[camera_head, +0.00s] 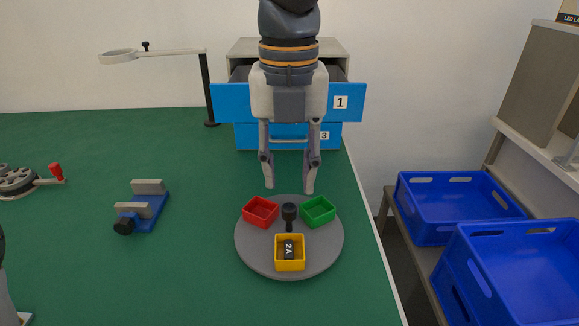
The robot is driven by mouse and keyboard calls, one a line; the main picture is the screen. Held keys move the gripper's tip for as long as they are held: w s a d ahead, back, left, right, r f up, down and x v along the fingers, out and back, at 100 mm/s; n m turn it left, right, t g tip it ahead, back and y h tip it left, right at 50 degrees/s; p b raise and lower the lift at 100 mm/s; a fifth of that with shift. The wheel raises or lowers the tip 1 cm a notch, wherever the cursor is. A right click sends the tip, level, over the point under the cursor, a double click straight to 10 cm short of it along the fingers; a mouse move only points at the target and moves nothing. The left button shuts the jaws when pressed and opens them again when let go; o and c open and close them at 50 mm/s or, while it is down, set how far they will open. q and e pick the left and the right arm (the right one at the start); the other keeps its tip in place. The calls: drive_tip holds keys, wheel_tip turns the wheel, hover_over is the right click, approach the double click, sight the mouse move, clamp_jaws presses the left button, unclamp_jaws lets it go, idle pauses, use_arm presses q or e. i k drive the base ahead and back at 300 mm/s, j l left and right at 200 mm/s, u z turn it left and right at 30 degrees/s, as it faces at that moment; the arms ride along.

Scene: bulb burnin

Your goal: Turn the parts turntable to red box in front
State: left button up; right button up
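The grey round parts turntable (255,251) lies on the green table near its right edge. It carries a red box (261,211) at the back left, a green box (318,211) at the back right and a yellow box (290,264) at the front. The yellow box has a dark block marked 2A in it. A black knob (289,211) stands at the turntable's middle. My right gripper (289,187) points down above the turntable's back part, its fingers apart with nothing between them. The fingers of my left gripper are not in view; a piece of my arm shows at the lower left edge.
A cabinet with blue drawers (230,103) stands behind, the top one pulled out. A blue vise (142,212), a red-handled crank device (18,181) and a ring lamp (119,56) are at left. Blue crates (450,205) sit on a bench at right.

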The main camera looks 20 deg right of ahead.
sight(314, 227)
drive_tip(key=k, duration=1)
